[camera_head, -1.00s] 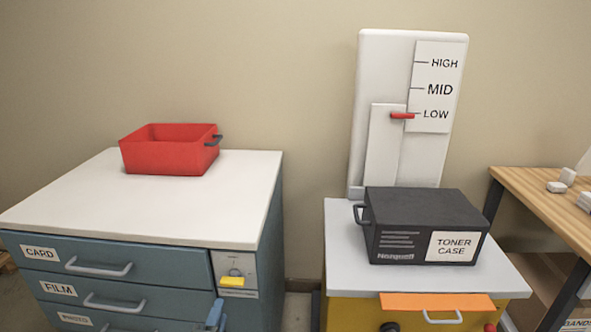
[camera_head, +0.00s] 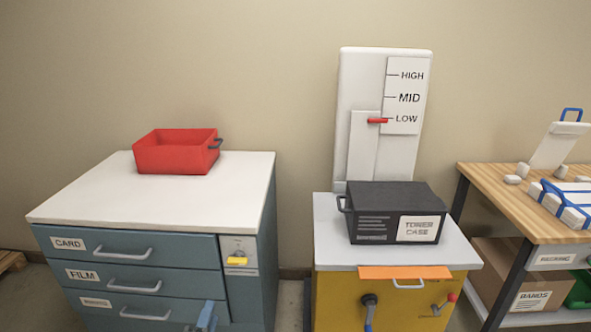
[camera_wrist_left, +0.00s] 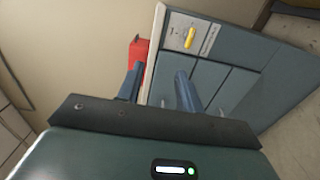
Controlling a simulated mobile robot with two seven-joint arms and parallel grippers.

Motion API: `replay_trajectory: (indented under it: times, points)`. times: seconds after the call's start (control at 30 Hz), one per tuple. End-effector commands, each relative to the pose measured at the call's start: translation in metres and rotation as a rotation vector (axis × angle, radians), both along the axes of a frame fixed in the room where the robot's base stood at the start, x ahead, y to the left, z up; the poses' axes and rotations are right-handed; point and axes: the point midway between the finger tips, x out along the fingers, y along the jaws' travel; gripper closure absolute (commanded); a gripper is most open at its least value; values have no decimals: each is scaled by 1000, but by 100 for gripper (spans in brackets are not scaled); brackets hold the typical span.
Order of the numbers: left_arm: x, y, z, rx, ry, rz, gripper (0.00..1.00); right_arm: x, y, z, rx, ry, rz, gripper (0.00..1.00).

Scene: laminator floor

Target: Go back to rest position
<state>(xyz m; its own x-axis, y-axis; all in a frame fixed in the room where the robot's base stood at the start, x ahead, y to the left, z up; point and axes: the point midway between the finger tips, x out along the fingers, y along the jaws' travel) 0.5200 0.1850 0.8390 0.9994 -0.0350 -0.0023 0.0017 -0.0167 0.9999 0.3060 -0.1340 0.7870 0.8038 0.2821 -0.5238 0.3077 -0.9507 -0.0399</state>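My left gripper (camera_wrist_left: 158,85) shows in the left wrist view with its two blue-grey fingers apart and nothing between them. In the head view only the tip of my left gripper (camera_head: 207,316) shows at the bottom edge, in front of the blue drawer cabinet (camera_head: 262,235). The wrist view shows the cabinet (camera_wrist_left: 235,50) tilted beyond the fingers, with a gap that I cannot judge. My right gripper is not in view.
A red bin (camera_head: 175,152) stands on the cabinet. A black toner case (camera_head: 395,212) sits on the yellow unit (camera_head: 335,295), below a white level gauge (camera_head: 362,70) with its red pointer at LOW. A wooden table (camera_head: 500,200) stands at right. Narrow floor shows between cabinet and unit.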

Motion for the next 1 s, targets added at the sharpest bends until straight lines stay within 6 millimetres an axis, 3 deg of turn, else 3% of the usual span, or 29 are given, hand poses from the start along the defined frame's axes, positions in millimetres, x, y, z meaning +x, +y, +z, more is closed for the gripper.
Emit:
replay_trajectory:
  times: [0.3, 0.53, 0.67, 1.0]
  points:
    - [-115, -44, -30, 821, 136, -348, 64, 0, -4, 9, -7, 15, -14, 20]
    - [-198, -46, -44, 1389, 209, -602, 64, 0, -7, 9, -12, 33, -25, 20]
    - [-215, -43, -46, 1523, 223, -662, 64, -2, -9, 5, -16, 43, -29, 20]
    - [-217, -42, -46, 1532, 225, -666, 64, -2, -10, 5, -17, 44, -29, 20]
